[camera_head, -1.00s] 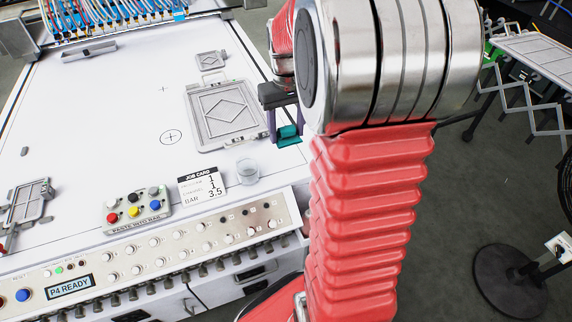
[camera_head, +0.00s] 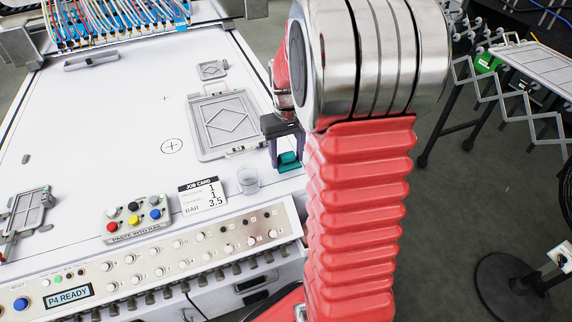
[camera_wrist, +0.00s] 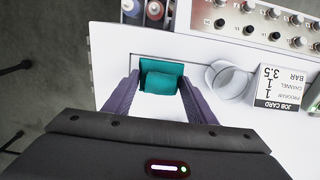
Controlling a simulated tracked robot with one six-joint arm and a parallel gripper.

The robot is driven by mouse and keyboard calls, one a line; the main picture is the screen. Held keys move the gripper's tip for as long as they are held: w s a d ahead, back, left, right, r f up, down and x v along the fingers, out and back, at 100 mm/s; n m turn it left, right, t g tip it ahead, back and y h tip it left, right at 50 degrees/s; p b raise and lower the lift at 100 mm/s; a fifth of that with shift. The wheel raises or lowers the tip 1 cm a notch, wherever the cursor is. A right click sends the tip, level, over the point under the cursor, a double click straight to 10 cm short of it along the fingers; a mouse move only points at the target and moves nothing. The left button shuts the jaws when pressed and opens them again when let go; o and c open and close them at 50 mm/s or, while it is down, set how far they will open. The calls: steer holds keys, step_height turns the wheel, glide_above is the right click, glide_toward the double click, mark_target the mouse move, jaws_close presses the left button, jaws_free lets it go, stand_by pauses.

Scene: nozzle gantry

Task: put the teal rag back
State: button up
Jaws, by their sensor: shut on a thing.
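The teal rag (camera_head: 289,161) is between the purple fingers of my gripper (camera_head: 287,160), near the right edge of the white table, to the right of the clear glass. In the wrist view the rag (camera_wrist: 161,78) is a folded teal block with a finger of my gripper (camera_wrist: 160,86) on each side, shut on it. I cannot tell whether the rag touches the table. In the head view my red arm stands to the right of the rag.
The clear glass (camera_head: 247,181) stands close to the left of the rag, with the job card (camera_head: 202,197) beyond it. A grey framed plate (camera_head: 228,124) lies behind. The control panel (camera_head: 170,255) runs along the front edge. The table's middle is clear.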

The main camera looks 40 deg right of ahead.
mark_target(287, 164)
steer(key=shift+f, duration=1.85)
steer(key=shift+f, duration=0.1)
steer(key=o, duration=1.1)
steer(key=shift+o, duration=0.2)
step_height(287, 164, up, 12)
steer(key=shift+f, duration=0.25)
steer(key=shift+r, duration=0.35)
